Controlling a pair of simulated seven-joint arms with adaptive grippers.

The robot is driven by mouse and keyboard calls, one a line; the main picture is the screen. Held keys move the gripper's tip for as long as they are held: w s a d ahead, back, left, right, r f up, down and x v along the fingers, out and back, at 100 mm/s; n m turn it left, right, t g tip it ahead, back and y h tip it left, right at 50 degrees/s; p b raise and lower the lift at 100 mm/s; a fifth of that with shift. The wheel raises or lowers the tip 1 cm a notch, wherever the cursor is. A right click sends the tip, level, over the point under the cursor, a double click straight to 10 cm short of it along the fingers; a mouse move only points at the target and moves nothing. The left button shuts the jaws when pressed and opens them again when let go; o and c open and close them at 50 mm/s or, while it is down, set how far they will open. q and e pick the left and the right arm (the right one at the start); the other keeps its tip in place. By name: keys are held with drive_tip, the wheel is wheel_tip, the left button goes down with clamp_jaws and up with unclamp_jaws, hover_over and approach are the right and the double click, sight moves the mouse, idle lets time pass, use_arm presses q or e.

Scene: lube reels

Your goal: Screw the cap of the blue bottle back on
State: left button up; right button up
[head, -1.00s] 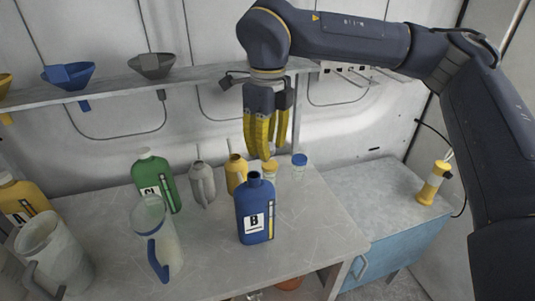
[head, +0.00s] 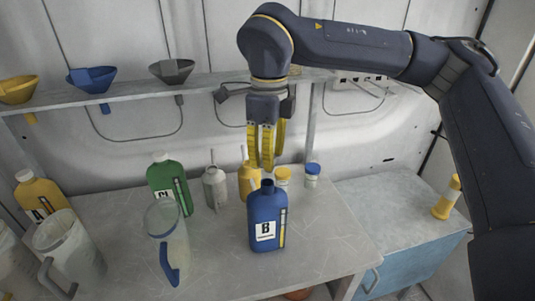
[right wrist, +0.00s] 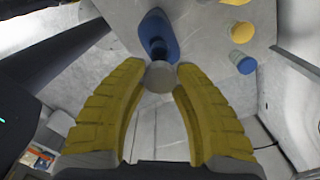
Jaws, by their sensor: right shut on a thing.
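The blue bottle (head: 264,217), with a white "B" label, stands upright on the grey table. Its neck is uncapped, and the dark opening shows in the right wrist view, where the bottle (right wrist: 155,28) is beyond my fingertips. My right gripper (head: 266,168) points down just above the neck, with yellow fingers. In the right wrist view my right gripper (right wrist: 161,78) is shut on a small round grey-white disc, seemingly the cap (right wrist: 160,77). The cap cannot be made out in the head view. Whether it touches the neck is unclear. My left gripper is not in view.
A yellow-lidded jar (head: 283,178) and a blue-lidded jar (head: 312,176) stand close behind the bottle. A green bottle (head: 166,180), a grey can (head: 214,187) and a blue-handled jug (head: 168,240) are to the left. The table's right front is clear.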

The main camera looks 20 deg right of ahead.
sight(267, 180)
drive_tip(key=shift+f, duration=2.85)
drive_tip(key=shift+f, duration=0.6)
drive_tip(key=m, duration=0.5)
idle(0.5)
drive_tip(key=shift+m, duration=0.8)
drive_tip(key=m, duration=0.3)
drive_tip(key=shift+m, duration=0.4)
